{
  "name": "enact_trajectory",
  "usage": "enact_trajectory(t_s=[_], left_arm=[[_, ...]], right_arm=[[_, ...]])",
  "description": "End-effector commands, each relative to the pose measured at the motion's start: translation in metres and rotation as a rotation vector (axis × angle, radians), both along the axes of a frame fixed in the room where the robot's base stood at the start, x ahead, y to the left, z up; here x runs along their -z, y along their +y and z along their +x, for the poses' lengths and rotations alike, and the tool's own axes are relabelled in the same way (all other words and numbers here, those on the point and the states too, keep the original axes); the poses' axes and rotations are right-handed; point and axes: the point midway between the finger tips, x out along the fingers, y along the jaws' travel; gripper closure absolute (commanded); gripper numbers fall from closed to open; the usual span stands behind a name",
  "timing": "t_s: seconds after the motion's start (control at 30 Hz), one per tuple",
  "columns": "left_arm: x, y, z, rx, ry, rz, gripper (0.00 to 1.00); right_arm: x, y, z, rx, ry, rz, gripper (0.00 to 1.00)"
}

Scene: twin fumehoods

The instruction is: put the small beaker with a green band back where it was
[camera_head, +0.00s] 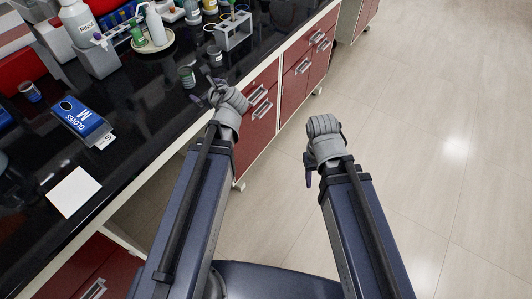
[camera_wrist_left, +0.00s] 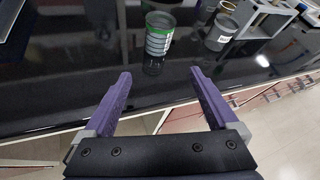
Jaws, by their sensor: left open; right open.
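The small beaker with a green band (camera_head: 187,77) stands upright on the black bench top near its front edge. It also shows in the left wrist view (camera_wrist_left: 159,36), upright, just beyond the fingertips and centred between them. My left gripper (camera_head: 207,90) is open and empty, with its purple fingers (camera_wrist_left: 160,75) pointing towards the beaker; a gap of dark bench shows between them. My right gripper (camera_head: 309,170) hangs over the floor, away from the bench, its fingers partly hidden.
Another small beaker (camera_head: 214,55) stands close by, beside a grey tube rack (camera_head: 234,31). A wash bottle (camera_head: 156,26) stands on a round tray (camera_head: 168,44) further back. A blue gloves box (camera_head: 80,120) and white paper (camera_head: 74,192) lie left. Bare bench lies between.

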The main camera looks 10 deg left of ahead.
Motion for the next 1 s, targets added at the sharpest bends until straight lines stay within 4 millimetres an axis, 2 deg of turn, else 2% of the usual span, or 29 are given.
enact_trajectory(t_s=[0.17, 0.3, 0.4, 0.5, 0.6, 0.7, 0.8, 1.0], left_arm=[[0.048, -0.067, -0.031, -0.301, -0.135, -0.486, 0.07], [0.082, -0.129, -0.067, -0.628, -0.188, -0.821, 0.07], [0.101, -0.173, -0.098, -0.880, -0.198, -0.989, 0.07], [0.112, -0.210, -0.128, -1.117, -0.195, -1.086, 0.07], [0.118, -0.238, -0.154, -1.305, -0.188, -1.127, 0.07], [0.120, -0.256, -0.172, -1.433, -0.184, -1.137, 0.07], [0.120, -0.265, -0.181, -1.504, -0.184, -1.136, 0.07], [0.120, -0.267, -0.184, -1.531, -0.186, -1.134, 0.07]], right_arm=[[0.000, 0.000, 0.000, 0.000, 0.000, 0.000, 0.50], [0.000, 0.000, 0.000, 0.000, 0.000, 0.000, 0.50], [0.000, 0.000, 0.000, 0.000, 0.000, 0.000, 0.50], [0.000, 0.000, 0.000, 0.000, 0.000, 0.000, 0.50], [0.000, 0.000, 0.000, 0.000, 0.000, 0.000, 0.50], [0.000, 0.000, 0.000, 0.000, 0.000, 0.000, 0.50], [0.000, 0.000, 0.000, 0.000, 0.000, 0.000, 0.50], [0.000, 0.000, 0.000, 0.000, 0.000, 0.000, 0.50]])
